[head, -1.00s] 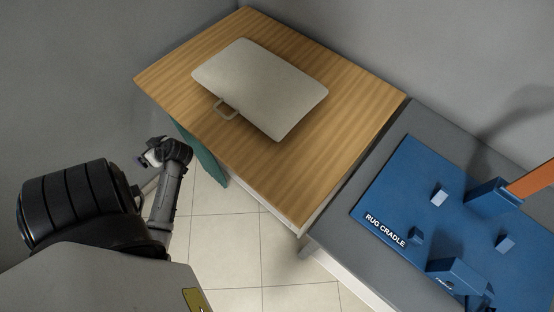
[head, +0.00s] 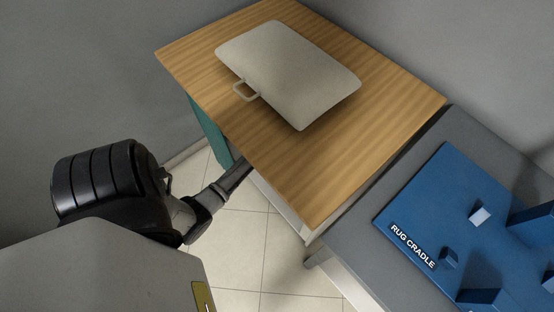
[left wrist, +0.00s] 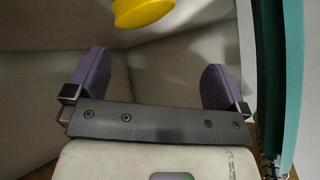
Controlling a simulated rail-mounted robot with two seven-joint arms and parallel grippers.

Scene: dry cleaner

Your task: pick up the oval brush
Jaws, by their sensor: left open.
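I cannot make out the oval brush for certain in any view. A rounded yellow thing (left wrist: 141,12), cut off by the top edge, shows in the left wrist view; I cannot tell what it is. My left gripper (left wrist: 157,72) is open, its two purple fingers wide apart with nothing between them. The yellow thing is beyond the fingertips and apart from them. In the head view my left arm reaches to the wooden table's (head: 390,100) near edge, and its gripper is hidden below the tabletop. My right gripper is not in view.
A closed grey case-like board (head: 290,72) with a handle lies on the table. A teal panel (head: 207,130) hangs under the table's left end; a teal panel (left wrist: 284,70) is close on the wrist view's right. A grey bench with a blue rug cradle (head: 440,205) stands right.

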